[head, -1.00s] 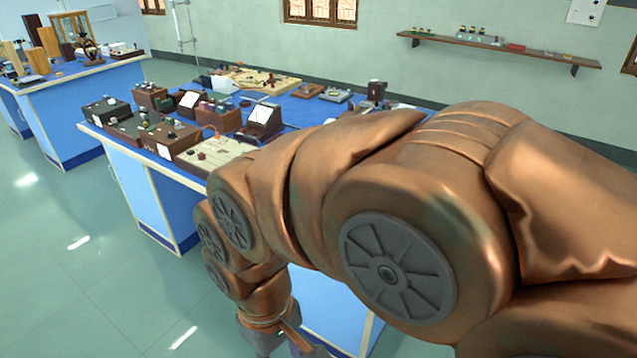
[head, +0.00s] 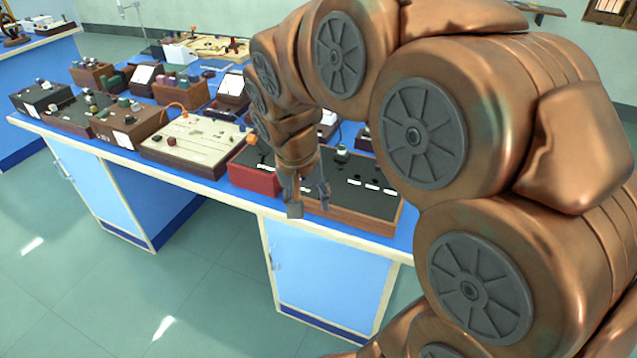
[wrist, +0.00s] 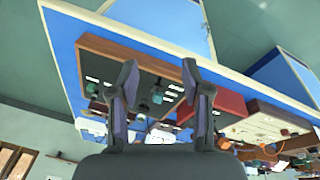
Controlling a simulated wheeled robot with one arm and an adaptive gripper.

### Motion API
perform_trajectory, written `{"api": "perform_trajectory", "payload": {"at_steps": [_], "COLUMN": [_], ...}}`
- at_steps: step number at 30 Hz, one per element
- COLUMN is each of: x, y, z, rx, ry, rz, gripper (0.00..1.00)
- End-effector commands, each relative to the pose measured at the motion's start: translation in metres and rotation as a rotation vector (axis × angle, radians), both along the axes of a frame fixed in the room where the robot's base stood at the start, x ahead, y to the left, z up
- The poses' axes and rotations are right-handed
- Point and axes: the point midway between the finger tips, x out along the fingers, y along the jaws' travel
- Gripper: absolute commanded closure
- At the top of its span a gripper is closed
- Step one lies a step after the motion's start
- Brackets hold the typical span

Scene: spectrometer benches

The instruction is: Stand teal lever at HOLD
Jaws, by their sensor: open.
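A black panel with a wooden rim (head: 362,198) lies on the blue bench, with several white labels on its top. It also shows in the wrist view (wrist: 112,60), upside down. My gripper (head: 308,198) is open and empty, pointing down in front of the panel's near left part. In the wrist view my gripper's fingers (wrist: 159,75) are spread apart.
A red box (head: 254,178) and a cream board with knobs (head: 195,140) stand left of the panel. Several dark boxes (head: 125,125) line the bench further left. The floor in front is clear.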

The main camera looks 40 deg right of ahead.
Motion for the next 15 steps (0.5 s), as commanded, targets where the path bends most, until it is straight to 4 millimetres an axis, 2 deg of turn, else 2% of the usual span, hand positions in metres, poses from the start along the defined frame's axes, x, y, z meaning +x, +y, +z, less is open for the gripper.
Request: {"api": "perform_trajectory", "payload": {"at_steps": [1, 6, 10, 15], "x": [0.022, 0.075, 0.096, 0.108], "y": [-0.014, -0.055, -0.076, -0.087], "z": [-0.007, -0.008, -0.008, -0.009], "rx": [-0.017, -0.059, -0.076, -0.083], "ry": [-0.039, -0.157, -0.212, -0.243], "rz": [-0.066, -0.262, -0.354, -0.4], "gripper": [0.52, 0.52, 0.52, 0.52]}}
